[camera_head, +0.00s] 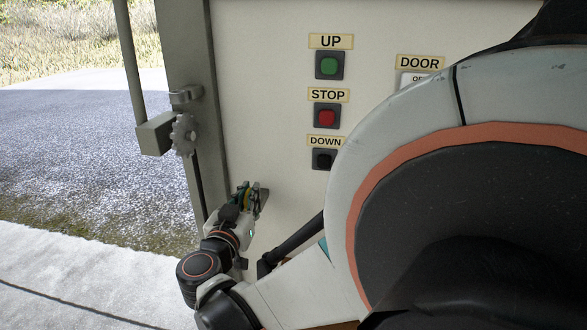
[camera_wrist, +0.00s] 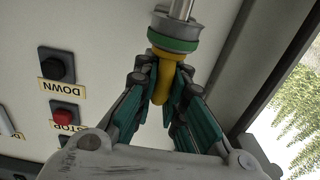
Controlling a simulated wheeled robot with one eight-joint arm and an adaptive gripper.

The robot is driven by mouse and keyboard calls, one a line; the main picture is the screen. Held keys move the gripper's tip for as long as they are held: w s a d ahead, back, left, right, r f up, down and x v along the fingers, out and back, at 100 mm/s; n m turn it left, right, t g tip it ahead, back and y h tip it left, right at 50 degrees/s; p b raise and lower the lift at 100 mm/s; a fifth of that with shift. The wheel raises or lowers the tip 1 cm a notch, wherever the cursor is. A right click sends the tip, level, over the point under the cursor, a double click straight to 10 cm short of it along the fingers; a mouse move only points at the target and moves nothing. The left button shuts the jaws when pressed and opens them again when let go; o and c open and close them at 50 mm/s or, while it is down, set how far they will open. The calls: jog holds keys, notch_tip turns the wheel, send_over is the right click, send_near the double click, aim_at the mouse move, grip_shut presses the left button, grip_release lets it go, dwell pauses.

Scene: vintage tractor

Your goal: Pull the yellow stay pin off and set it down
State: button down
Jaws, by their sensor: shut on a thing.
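The yellow stay pin (camera_wrist: 161,84) shows in the wrist view between the two teal-padded fingers of my gripper (camera_wrist: 164,76), which is shut on it. The pin's upper end meets a green ring (camera_wrist: 173,44) under a grey metal collar (camera_wrist: 177,28) on a shiny rod (camera_wrist: 183,8). I cannot tell whether pin and ring are joined or only touching. In the head view my gripper (camera_head: 247,196) is in front of the pale panel's lower left, with a small bit of yellow between its fingers. Much of the pin is hidden there.
The panel (camera_head: 255,100) carries a green UP button (camera_head: 328,65), a red STOP button (camera_head: 326,117) and a dark DOWN button (camera_head: 323,159). A grey post (camera_head: 190,60) with a latch and toothed wheel (camera_head: 183,134) stands left of it. Open ground lies beyond.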

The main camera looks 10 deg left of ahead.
jog(key=shift+r, duration=0.15)
jog(key=shift+r+p, duration=0.55)
jog(key=shift+r, duration=0.25)
jog(key=shift+r+p, duration=1.75)
jog(key=shift+r, duration=1)
jog(key=shift+s+r+p, duration=0.15)
jog(key=shift+r+p, duration=1.05)
jog(key=shift+r, duration=0.75)
